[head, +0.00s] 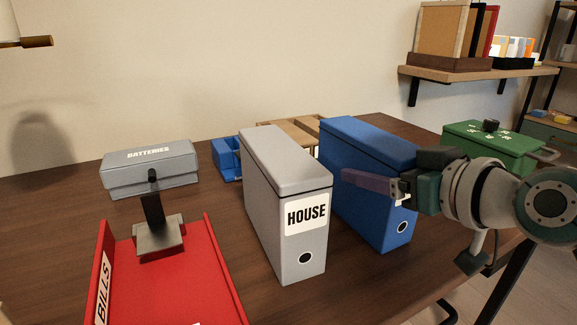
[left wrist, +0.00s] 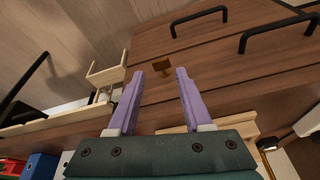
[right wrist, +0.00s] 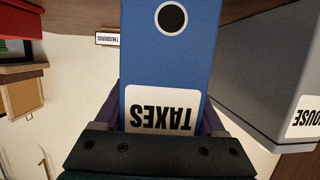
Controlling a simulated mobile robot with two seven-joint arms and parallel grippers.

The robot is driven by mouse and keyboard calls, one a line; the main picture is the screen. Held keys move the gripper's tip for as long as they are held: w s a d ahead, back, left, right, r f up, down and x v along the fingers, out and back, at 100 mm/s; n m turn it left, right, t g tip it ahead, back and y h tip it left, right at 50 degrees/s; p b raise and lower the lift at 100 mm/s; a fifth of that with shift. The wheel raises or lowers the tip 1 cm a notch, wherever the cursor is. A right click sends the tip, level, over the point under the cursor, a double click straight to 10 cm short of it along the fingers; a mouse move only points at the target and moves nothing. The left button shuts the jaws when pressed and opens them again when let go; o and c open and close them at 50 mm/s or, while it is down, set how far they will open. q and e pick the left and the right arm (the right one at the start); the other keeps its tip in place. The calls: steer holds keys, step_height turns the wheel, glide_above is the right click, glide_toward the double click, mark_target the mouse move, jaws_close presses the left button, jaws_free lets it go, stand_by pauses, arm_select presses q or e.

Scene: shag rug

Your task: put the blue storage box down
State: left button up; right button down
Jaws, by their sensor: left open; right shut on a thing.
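The blue storage box (head: 365,150) is a tall, narrow file box, upright at the right of the table. The right wrist view shows its TAXES label and round finger hole, and the box (right wrist: 165,60) fills the middle. My right gripper (head: 376,186) is shut on it, with purple fingers on either side. I cannot tell whether its bottom touches the table. A grey box labelled HOUSE (head: 285,200) stands close on its left. My left gripper (left wrist: 160,78) is open and empty in its wrist view, in front of wooden drawers (left wrist: 225,60) with black handles.
On the brown table (head: 60,225) stand a red BILLS tray (head: 180,285), a grey BATTERIES box (head: 150,175), a small blue bin (head: 228,160) and a green lidded box (head: 490,145). A wall shelf (head: 470,75) hangs at upper right.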

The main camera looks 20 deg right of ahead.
jaws_free()
